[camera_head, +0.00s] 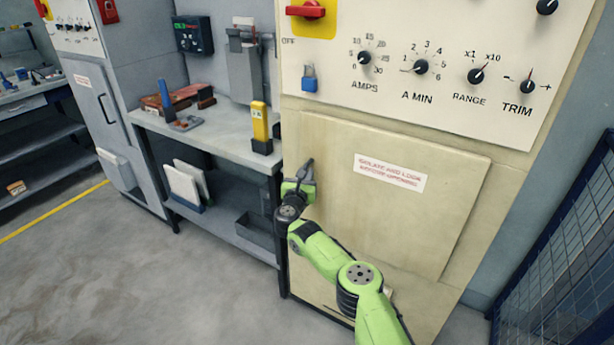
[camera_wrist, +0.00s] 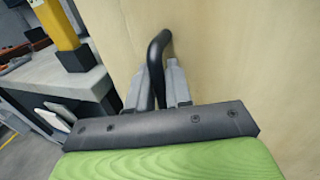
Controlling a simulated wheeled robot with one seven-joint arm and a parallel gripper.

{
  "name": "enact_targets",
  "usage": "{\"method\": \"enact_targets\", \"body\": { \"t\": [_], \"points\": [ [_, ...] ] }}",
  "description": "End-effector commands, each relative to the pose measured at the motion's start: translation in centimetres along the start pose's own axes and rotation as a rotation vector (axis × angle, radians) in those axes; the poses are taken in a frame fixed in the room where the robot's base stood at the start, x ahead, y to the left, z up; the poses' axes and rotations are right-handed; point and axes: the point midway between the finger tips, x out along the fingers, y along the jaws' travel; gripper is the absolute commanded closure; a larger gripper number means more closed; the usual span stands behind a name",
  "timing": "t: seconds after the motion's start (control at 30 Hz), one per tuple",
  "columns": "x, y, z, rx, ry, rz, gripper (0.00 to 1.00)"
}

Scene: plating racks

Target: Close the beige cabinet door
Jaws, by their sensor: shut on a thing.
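The beige cabinet door (camera_head: 400,220) carries a white label with red print and sits in the lower front of the beige cabinet (camera_head: 470,115). Its edges look close to the cabinet front; I cannot tell whether it is fully flush. My gripper (camera_head: 306,178) is at the door's left side. In the wrist view my gripper (camera_wrist: 165,90) has its two grey fingers shut on the black door handle (camera_wrist: 157,50), a bent bar that stands out from the door. The lower part of the handle is hidden between the fingers.
A grey workbench (camera_head: 225,132) stands left of the cabinet, with a yellow device (camera_head: 261,125) on its near corner. A blue mesh fence (camera_head: 565,265) stands at the right. The grey floor (camera_head: 130,280) at the left front is clear.

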Motion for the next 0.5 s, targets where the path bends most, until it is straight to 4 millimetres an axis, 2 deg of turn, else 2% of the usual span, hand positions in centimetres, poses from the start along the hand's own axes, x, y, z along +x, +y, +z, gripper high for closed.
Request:
{"method": "enact_targets", "body": {
  "t": [0.03, 0.17, 0.2, 0.27, 0.5],
  "points": [
    [0.19, -0.21, 0.60, 0.004, -0.008, -0.001, 1.00],
    [0.22, -0.27, 0.64, 0.004, -0.009, -0.003, 1.00],
    [0.23, -0.29, 0.64, 0.004, -0.009, -0.004, 0.76],
    [0.23, -0.33, 0.63, 0.004, -0.009, -0.004, 0.67],
    [0.29, -0.54, 0.41, 0.003, -0.006, -0.010, 0.66]
  ]
}}
